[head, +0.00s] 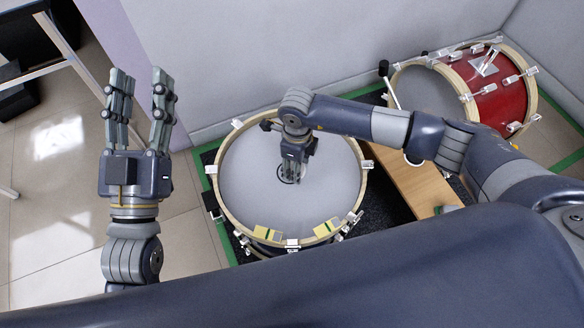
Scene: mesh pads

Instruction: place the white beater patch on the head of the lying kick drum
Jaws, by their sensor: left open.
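The lying kick drum (240,185) rests with its pale grey head facing up, ringed by a cream hoop with metal clamps. I cannot make out the white beater patch; anything at those fingertips is too small to tell. My left gripper (142,92) is open and empty, pointing up, to the left of the drum and apart from it.
A red kick drum (488,92) stands at the back right, with a beater (384,70) by it. A wooden board (408,190) lies right of the lying drum. Two yellowish pieces (267,232) sit at its front hoop.

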